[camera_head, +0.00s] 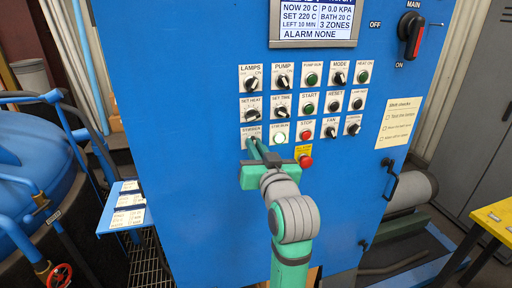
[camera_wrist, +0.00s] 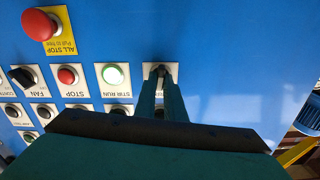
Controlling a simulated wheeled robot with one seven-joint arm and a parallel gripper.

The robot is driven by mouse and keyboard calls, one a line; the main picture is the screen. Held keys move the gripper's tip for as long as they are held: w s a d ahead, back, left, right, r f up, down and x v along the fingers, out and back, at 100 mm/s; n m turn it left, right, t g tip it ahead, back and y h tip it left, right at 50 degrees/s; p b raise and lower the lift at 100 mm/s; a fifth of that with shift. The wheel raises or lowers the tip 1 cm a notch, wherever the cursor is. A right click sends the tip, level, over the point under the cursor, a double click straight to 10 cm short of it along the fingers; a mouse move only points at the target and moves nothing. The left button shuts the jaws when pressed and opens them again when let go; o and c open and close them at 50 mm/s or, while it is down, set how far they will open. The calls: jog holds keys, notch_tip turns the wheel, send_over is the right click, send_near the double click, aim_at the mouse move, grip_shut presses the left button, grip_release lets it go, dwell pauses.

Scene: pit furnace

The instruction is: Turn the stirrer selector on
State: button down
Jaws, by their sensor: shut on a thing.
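The stirrer selector (camera_wrist: 160,71) is a small dark knob on a white plate in the bottom row of the blue panel (camera_head: 200,190), at the row's left end. In the head view its STIRRER plate (camera_head: 251,130) shows, with the knob mostly hidden behind my fingers. My gripper (camera_head: 252,146) reaches up to the panel and is shut on the knob. In the wrist view my gripper (camera_wrist: 160,80) has its two fingers on either side of the knob. The STIR RUN lamp (camera_head: 279,138) beside it looks bright pale green, also in the wrist view (camera_wrist: 113,75).
A red all-stop button (camera_head: 305,161) on a yellow plate sticks out just right of my gripper. The red STOP button (camera_head: 306,134) and FAN knob (camera_head: 330,132) share the row. A display (camera_head: 314,22) is above. A small shelf (camera_head: 125,205) stands at left.

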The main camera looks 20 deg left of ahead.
jog(key=m, duration=0.4)
jog(key=shift+m, duration=0.3)
dwell(0.5)
jog(key=c, duration=1.8)
grip_release()
jog(key=shift+d, duration=0.1)
jog(key=shift+c, duration=0.2)
jog(key=v, duration=1)
jog(key=shift+s+d, duration=0.3)
